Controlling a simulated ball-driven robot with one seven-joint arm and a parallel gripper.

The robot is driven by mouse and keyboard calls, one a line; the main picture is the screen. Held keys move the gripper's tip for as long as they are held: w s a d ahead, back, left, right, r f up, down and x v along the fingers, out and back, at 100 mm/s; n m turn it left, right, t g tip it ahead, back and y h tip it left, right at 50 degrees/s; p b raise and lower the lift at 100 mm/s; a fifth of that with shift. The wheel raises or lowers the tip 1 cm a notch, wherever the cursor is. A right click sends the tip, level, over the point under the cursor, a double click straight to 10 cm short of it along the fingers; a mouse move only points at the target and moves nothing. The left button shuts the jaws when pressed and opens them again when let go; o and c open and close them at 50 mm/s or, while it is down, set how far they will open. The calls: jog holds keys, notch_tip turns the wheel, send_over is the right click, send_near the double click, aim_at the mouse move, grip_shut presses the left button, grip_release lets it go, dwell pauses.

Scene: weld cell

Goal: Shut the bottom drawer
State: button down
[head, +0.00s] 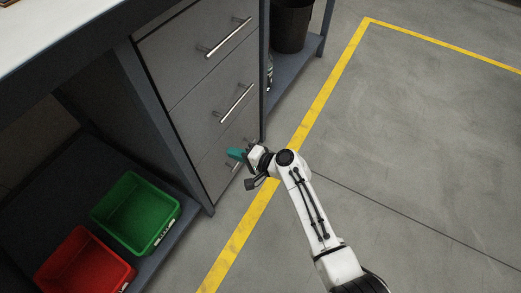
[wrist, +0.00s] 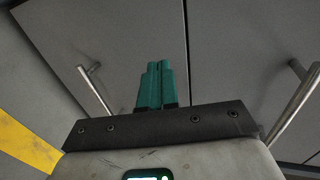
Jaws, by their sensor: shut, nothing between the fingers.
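The bottom drawer (head: 212,172) is the lowest grey front of the cabinet. It looks flush or nearly flush with the fronts above; I cannot tell whether a small gap is left. Its bar handle (head: 232,167) is partly hidden by my gripper, and it also shows in the wrist view (wrist: 96,90), left of the fingers. My gripper (head: 234,153) has teal fingers, shut and empty, at the upper part of the bottom drawer's front. In the wrist view the fingertips (wrist: 155,66) point at this front, beside the seam to the middle drawer. I cannot tell whether they touch it.
The middle drawer (head: 205,105) and top drawer (head: 190,45) look shut, with protruding handles. A green bin (head: 137,212) and a red bin (head: 85,265) stand on the lower shelf at left. A black bucket (head: 292,25) stands behind. The floor (head: 420,150) at right is clear.

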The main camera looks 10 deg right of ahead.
jog(key=p+v, duration=0.4)
jog(key=v, duration=0.6)
jog(key=shift+d, duration=0.15)
jog(key=shift+s+f, duration=0.1)
jog(key=shift+f, duration=0.1)
jog(key=s+d+n+g+h, duration=0.35)
jog(key=s+d, duration=0.45)
jog(key=s, duration=0.3)
jog(key=s+d+n+g+h, duration=0.25)
jog(key=s+d+h, duration=0.35)
jog(key=s, duration=0.6)
jog(key=s+d+r+g+h, duration=0.1)
jog(key=s+d+r+h, duration=0.2)
jog(key=s+d+r, duration=0.45)
notch_tip(320, 180, up, 30)
jog(key=p, duration=3.2)
jog(key=shift+s+d+n+y, duration=0.35)
jog(key=shift+s+d+n, duration=0.05)
jog(key=shift+f, duration=0.1)
